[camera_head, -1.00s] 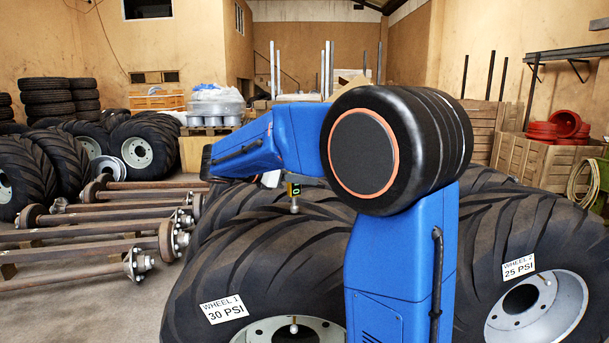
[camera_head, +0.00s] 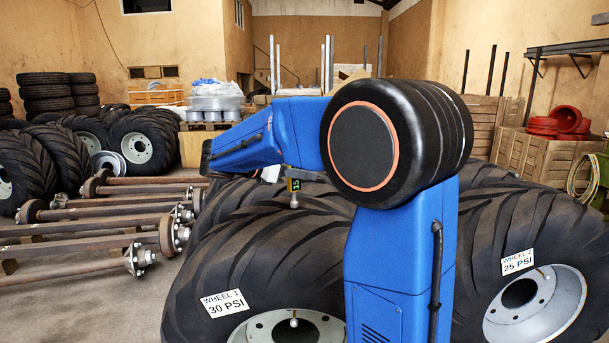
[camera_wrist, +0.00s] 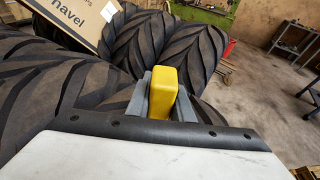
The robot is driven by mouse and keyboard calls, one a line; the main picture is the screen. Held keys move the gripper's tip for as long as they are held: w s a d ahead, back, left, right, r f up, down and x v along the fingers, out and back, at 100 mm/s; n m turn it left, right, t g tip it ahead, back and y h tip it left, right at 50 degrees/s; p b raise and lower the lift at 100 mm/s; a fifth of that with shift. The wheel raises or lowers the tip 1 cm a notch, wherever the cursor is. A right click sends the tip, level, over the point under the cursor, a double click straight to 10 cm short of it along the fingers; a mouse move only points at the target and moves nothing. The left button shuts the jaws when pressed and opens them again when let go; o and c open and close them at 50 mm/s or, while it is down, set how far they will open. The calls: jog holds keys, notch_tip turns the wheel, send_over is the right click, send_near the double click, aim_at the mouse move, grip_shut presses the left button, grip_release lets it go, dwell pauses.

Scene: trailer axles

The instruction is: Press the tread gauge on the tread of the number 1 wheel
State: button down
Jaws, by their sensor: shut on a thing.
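The number 1 wheel (camera_head: 260,262) is a big lugged tyre with a pale rim, labelled WHEEL 1, 30 PSI (camera_head: 224,303). The tread gauge (camera_head: 294,185) is a small yellow and dark unit with a lit green display and a grey tip pointing down at the upper tread of that wheel. The tip looks at the tread surface, but contact cannot be told for sure. In the wrist view the gauge is a yellow block (camera_wrist: 162,92), with my gripper (camera_wrist: 162,100) shut on it between grey fingers. My arm hides part of the wheel's right side.
The number 2 wheel (camera_head: 525,285), labelled 25 PSI, stands to the right. Rusty axles (camera_head: 100,225) lie at left, with more tyres behind. Wooden crates (camera_head: 540,155) stand at back right. A cardboard box (camera_wrist: 78,22) shows at upper left in the wrist view.

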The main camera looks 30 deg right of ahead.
jog(key=shift+r, duration=0.1)
jog(key=shift+r, duration=2.9)
